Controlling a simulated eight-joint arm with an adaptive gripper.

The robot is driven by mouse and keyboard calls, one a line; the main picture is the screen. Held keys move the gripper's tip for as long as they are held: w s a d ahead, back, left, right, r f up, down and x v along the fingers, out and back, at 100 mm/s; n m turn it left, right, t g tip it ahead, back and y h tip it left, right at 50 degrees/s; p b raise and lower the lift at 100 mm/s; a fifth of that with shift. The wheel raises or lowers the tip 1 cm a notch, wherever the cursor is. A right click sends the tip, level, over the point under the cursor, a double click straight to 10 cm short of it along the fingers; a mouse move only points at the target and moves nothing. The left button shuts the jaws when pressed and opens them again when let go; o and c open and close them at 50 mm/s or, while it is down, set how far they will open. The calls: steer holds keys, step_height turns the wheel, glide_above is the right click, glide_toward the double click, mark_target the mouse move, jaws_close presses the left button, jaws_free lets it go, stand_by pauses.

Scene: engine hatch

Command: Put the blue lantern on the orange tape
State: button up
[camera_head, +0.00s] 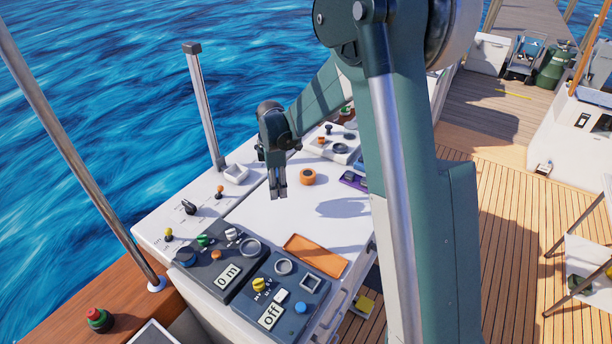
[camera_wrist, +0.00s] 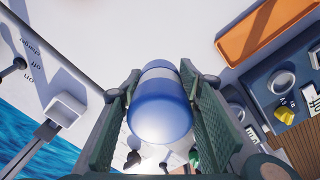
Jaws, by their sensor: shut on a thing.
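My gripper (camera_head: 278,192) hangs fingers-down above the white worktop. In the wrist view, its two green ridged fingers (camera_wrist: 160,125) are shut on the blue lantern (camera_wrist: 160,112), a rounded blue body with a pale band. I cannot make the lantern out in the head view, where the fingers cover it. An orange ring that looks like the orange tape (camera_head: 307,177) lies flat on the worktop, a little to the right of my gripper in the head view. The tape is not clearly visible in the wrist view.
An orange tray (camera_head: 315,255) lies nearer the front and also shows in the wrist view (camera_wrist: 262,32). Dark control panels with knobs (camera_head: 222,267) stand at the front. The worktop's middle is clear.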

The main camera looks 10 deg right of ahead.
step_height(320, 180, up, 3)
glide_above(308, 173)
steer(key=shift+a+f+p, duration=0.1)
steer(key=shift+f+p, duration=0.2)
steer(key=shift+f, duration=2.8)
steer(key=shift+f, duration=1.9)
steer(key=shift+f, duration=0.2)
steer(key=o, duration=1)
steer(key=shift+r, duration=0.1)
steer(key=shift+c, duration=0.2)
